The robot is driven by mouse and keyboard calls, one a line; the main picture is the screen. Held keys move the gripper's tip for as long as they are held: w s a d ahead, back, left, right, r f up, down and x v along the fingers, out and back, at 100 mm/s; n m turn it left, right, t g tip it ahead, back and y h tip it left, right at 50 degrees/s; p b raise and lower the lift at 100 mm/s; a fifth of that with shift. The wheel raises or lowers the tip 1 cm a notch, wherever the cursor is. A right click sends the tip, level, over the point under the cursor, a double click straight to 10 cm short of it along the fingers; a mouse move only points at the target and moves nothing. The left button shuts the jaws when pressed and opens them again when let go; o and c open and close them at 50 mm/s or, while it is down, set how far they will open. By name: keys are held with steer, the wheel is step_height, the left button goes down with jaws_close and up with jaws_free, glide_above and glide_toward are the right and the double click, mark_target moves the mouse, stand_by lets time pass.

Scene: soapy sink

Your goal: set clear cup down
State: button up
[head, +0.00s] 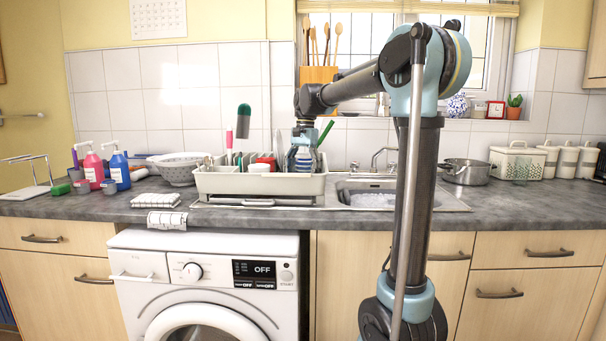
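My gripper (304,150) points down over the right part of the white dish rack (225,183), left of the sink. Its fingers are small and merge with the rack's contents, so I cannot tell if they are open or shut. A pale, bluish shape shows at the fingertips; I cannot tell whether it is the clear cup, another dish or part of the gripper. A faint see-through, greyish shape (520,171) stands in front of the white lidded basket (504,160) at the right; it may be a clear cup.
The sink (385,197) lies right of the rack, with a steel pot (466,171) beyond it. My upright arm crosses the counter front. The front right counter (540,203) is clear.

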steer(key=shift+r, duration=0.15)
step_height(320, 180, up, 12)
steer(key=w, duration=0.1)
steer(key=shift+w+d, duration=0.15)
steer(key=shift+d, duration=0.2)
stand_by(0.4)
